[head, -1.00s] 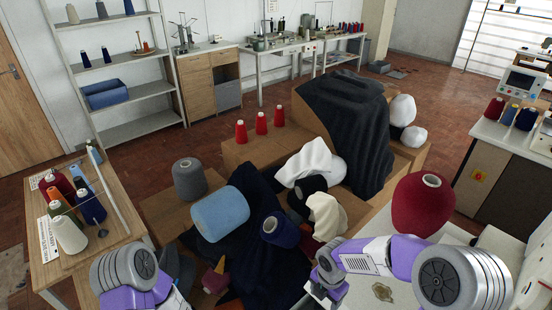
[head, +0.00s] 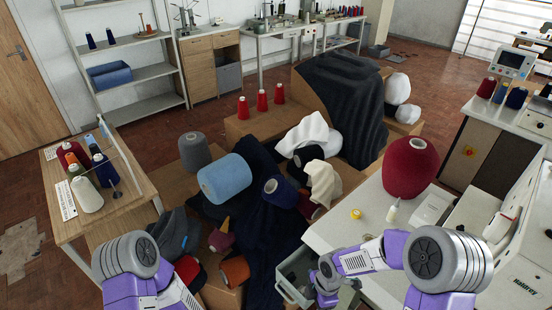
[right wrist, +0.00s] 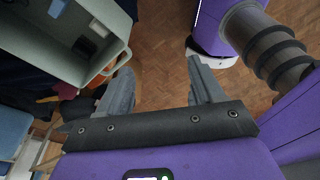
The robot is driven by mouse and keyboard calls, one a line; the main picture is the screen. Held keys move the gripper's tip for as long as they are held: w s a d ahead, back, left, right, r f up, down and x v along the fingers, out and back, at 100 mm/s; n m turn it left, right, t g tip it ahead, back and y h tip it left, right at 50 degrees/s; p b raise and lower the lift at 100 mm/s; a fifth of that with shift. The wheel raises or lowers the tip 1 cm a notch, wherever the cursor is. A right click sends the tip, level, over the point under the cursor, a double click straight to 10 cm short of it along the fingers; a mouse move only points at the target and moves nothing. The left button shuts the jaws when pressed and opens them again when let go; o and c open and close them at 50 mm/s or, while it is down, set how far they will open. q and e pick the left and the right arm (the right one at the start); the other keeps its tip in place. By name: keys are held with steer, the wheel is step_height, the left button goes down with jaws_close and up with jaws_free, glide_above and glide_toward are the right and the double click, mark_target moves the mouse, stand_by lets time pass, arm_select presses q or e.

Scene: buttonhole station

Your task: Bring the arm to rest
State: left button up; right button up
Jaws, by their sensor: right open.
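My right arm comes in from the bottom right in the head view, bent, with its wrist (head: 326,278) low beside the front of the white table. In the right wrist view my right gripper (right wrist: 161,68) is open. Its two grey fingers stand wide apart with only wooden floor seen between them; it holds nothing. My left arm (head: 135,265) shows at the bottom left of the head view. Its gripper is out of the picture.
An open grey-green drawer (right wrist: 112,45) lies close beside my right gripper's left finger. The white table (head: 345,229) carries a large dark red cone (head: 410,167). Cardboard boxes, cones and dark cloth (head: 262,235) crowd the middle. A wooden table (head: 130,205) stands left.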

arm_select(q)
step_height(320, 180, down, 7)
steer(key=b, duration=0.7)
steer(key=shift+s, duration=0.45)
arm_select(e)
steer(key=s+a+f+m+y, duration=0.1)
steer(key=s+f+m, duration=0.5)
steer(key=f+m, duration=0.3)
steer(key=s+f+m+t+y, duration=0.1)
steer(key=s+f+m, duration=0.5)
steer(key=f+m, duration=0.4)
steer(key=m, duration=0.4)
steer(key=shift+a, duration=0.35)
